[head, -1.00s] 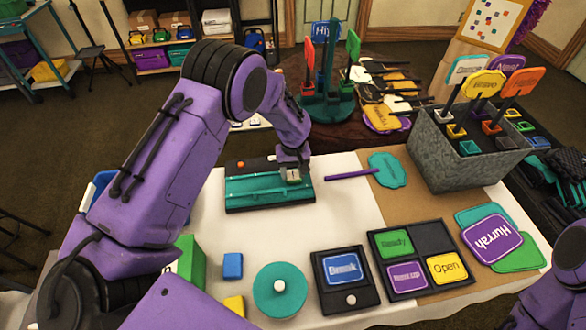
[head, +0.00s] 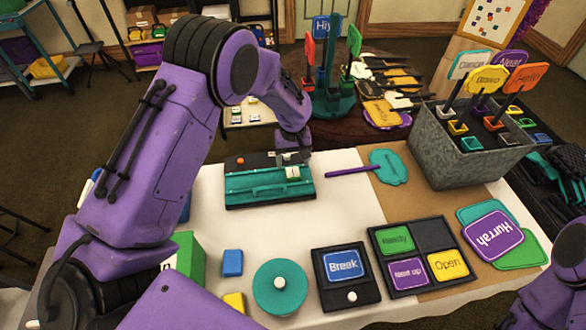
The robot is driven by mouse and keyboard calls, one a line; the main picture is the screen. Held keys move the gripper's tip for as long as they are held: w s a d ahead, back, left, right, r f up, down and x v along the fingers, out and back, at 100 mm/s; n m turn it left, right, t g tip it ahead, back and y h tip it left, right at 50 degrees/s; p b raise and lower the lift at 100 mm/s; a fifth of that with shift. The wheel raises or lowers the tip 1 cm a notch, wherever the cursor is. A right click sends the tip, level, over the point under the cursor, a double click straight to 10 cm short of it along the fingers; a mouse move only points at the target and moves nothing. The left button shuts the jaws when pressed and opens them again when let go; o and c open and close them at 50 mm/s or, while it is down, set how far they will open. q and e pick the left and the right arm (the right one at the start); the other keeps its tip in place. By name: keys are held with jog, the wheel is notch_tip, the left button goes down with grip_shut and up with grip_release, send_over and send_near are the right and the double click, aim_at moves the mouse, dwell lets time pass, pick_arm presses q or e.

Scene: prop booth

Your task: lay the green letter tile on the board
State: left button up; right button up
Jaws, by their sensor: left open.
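A small tile (head: 293,174) with a pale face and a greenish edge rests on the right part of the teal board (head: 255,189), which lies at the back of the white-covered table. Any letter on it is too small to read. My left gripper (head: 291,157) is open and empty just above and behind the tile, apart from it. My left arm's wrist partly hides the board's back edge. My right gripper is out of view; only part of my right arm shows at the lower right.
A purple stick (head: 348,171) and a teal sign (head: 388,167) lie right of the board. A grey box (head: 450,160) of signs stands at the right. A black panel (head: 425,295) with coloured cards and a teal disc (head: 279,300) lie nearer. White tabletop between them is clear.

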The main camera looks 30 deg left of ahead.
aim_at(293, 171)
pick_arm(q)
notch_tip(293, 171, up, 8)
jog(key=shift+b, duration=0.45)
